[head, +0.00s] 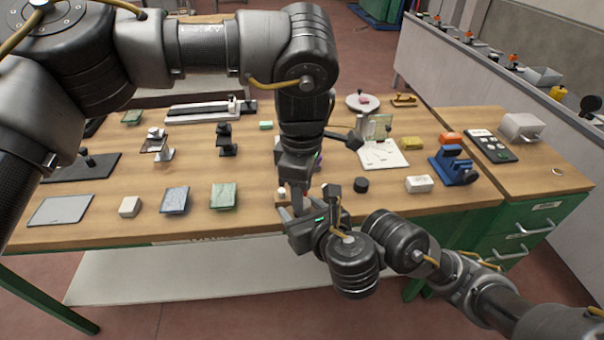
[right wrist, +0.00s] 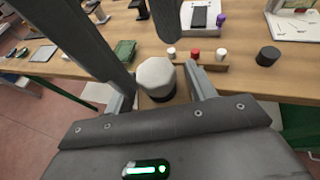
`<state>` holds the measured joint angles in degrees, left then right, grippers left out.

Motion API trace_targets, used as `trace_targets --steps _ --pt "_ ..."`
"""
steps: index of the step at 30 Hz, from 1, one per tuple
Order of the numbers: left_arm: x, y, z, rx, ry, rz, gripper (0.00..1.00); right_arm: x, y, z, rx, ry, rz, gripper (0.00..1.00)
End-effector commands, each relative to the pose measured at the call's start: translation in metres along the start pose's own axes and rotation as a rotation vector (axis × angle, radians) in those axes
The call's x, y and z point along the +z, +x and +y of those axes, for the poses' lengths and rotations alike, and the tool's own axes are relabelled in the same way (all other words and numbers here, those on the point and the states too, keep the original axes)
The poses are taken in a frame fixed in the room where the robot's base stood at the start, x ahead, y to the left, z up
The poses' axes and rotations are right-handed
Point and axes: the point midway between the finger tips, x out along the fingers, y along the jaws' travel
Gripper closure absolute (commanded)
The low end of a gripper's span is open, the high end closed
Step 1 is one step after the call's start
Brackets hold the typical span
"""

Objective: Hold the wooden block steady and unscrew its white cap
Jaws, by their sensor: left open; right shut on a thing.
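My right gripper (head: 308,218) is at the front edge of the bench, and its jaws show in the right wrist view (right wrist: 160,92). My left gripper (head: 297,192) points down from above, open, close over the right gripper. I cannot tell whether the left fingers touch the cap.
A wooden strip (right wrist: 212,68) with small white and red pieces lies behind the cap. A black cylinder (head: 361,185) and a pale block (head: 418,184) stand to the right, with a blue fixture (head: 454,168) beyond. The front edge is close.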

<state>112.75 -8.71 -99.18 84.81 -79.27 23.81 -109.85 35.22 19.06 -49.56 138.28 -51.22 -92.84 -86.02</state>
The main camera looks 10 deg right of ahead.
Motion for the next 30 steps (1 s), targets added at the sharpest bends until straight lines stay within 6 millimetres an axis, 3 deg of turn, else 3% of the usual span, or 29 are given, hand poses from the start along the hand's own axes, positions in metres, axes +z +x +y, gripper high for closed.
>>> trace_targets --steps 3,9,19,27,30 --pt "0.0 0.018 -0.001 -0.003 -0.001 0.0 0.58 0.0 0.0 0.0 0.0 0.0 -0.001 1.0" --pt "0.0 0.034 0.0 -0.001 0.0 0.0 0.58 0.001 0.0 0.0 0.0 0.0 -0.001 1.0" --pt "0.0 0.037 0.0 0.001 -0.001 0.001 0.58 0.0 0.0 0.0 0.0 0.0 -0.001 1.0" --pt "0.0 0.037 0.0 0.001 -0.001 0.001 0.94 0.0 0.0 0.0 0.0 0.0 -0.001 1.0" --pt "0.0 0.037 0.0 0.001 -0.031 0.0 0.94 0.0 0.0 0.0 0.0 0.0 -0.001 1.0"
